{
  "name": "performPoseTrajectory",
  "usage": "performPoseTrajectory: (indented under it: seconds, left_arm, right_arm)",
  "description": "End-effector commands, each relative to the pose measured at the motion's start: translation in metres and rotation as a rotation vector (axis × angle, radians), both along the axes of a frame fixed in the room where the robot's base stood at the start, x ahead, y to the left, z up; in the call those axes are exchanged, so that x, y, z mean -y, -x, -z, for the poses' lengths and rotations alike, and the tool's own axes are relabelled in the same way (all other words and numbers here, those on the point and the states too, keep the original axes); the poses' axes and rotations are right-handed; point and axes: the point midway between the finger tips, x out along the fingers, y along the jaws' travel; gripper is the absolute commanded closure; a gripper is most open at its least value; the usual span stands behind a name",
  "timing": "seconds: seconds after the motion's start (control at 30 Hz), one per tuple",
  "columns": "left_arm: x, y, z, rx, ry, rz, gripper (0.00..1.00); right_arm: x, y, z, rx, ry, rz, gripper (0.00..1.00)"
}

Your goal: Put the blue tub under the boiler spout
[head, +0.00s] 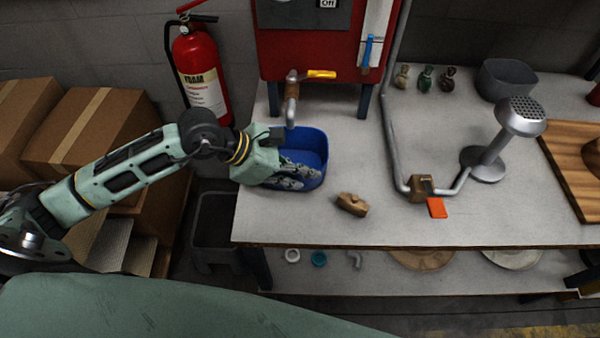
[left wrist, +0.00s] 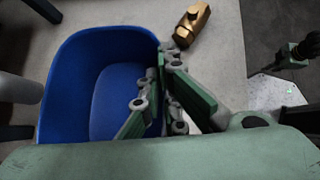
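The blue tub (head: 312,147) stands on the bench at the front of the red boiler (head: 305,45). The boiler spout (head: 291,110) points down at the tub's back left part, and its end overlaps the tub's back edge in the head view. My left gripper (head: 295,175) reaches in from the left at the tub's front. In the left wrist view, the fingers straddle the wall of the tub (left wrist: 95,65), one inside and one outside, and look closed on it. The fingers hide part of that wall. The tub looks empty where visible.
A brass block (head: 352,204) lies right of the tub, near the bench's front edge. A fire extinguisher (head: 201,75) and cardboard boxes (head: 95,130) are left of the bench.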

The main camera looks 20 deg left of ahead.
Motion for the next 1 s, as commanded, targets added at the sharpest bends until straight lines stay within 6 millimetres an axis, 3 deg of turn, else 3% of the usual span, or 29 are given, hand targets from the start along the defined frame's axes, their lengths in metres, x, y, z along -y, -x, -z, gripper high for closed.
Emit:
performPoseTrajectory:
  seconds: [0.1, 0.4, 0.67, 1.0]
  left_arm:
    - [-0.0001, -0.0005, 0.0101, 0.002, 0.001, -0.001, 1.00]
    - [-0.0002, -0.0005, 0.0142, 0.003, 0.001, 0.000, 1.00]
    - [-0.0004, -0.0001, 0.0132, 0.002, 0.000, 0.000, 0.77]
    - [-0.0004, -0.0002, 0.0106, 0.002, 0.000, 0.000, 0.77]
  right_arm:
    - [0.0000, -0.0004, -0.0045, 0.001, 0.000, -0.001, 1.00]
    - [0.0038, -0.0006, 0.0002, 0.001, 0.004, -0.002, 1.00]
    - [0.0081, -0.0008, -0.0015, 0.001, 0.009, -0.001, 1.00]
    - [0.0085, -0.0009, -0.0040, 0.001, 0.010, 0.000, 1.00]
